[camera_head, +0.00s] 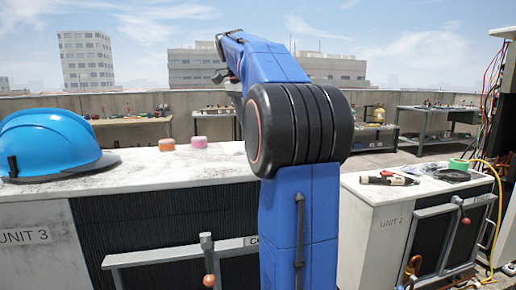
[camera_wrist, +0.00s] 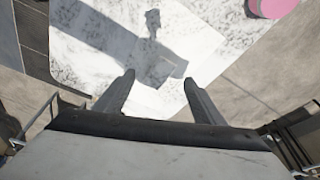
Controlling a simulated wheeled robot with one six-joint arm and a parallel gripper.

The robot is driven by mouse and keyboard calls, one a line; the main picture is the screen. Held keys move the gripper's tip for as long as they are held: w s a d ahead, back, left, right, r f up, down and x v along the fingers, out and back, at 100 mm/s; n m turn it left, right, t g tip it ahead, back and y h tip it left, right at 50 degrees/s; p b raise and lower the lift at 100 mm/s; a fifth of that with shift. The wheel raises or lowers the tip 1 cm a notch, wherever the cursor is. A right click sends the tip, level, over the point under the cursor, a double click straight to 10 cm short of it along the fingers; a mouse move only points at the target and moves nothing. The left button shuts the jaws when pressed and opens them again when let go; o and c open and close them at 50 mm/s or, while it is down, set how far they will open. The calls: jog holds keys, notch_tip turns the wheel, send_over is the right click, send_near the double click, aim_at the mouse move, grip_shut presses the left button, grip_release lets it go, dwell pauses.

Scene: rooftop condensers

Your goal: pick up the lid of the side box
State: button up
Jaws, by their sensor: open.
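I cannot make out a side box or its lid in either view. My gripper (camera_wrist: 158,92) is open and empty in the wrist view, its two dark fingers apart above a white, grey-stained top. A shadow of the arm falls on that top, ahead of the fingers. In the head view my blue arm rises in the middle and hides part of the scene behind it. The white-topped Unit 3 (camera_head: 30,236) is at left and Unit 2 (camera_head: 375,240) at right.
On Unit 3 stand a blue hard hat (camera_head: 50,140), an orange roll (camera_head: 167,145) and a pink roll (camera_head: 199,142). Pliers (camera_head: 390,179) and a green tape roll (camera_head: 459,164) lie on Unit 2. A yellow hose (camera_head: 497,200) hangs at right. Workbenches (camera_head: 430,118) stand behind.

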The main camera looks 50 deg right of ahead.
jog(key=shift+d+x, duration=0.25)
jog(key=shift+x, duration=1.15)
jog(key=shift+d+x, duration=0.25)
jog(key=shift+x, duration=1.15)
jog(key=shift+s+r, duration=0.15)
jog(key=c, duration=1.6)
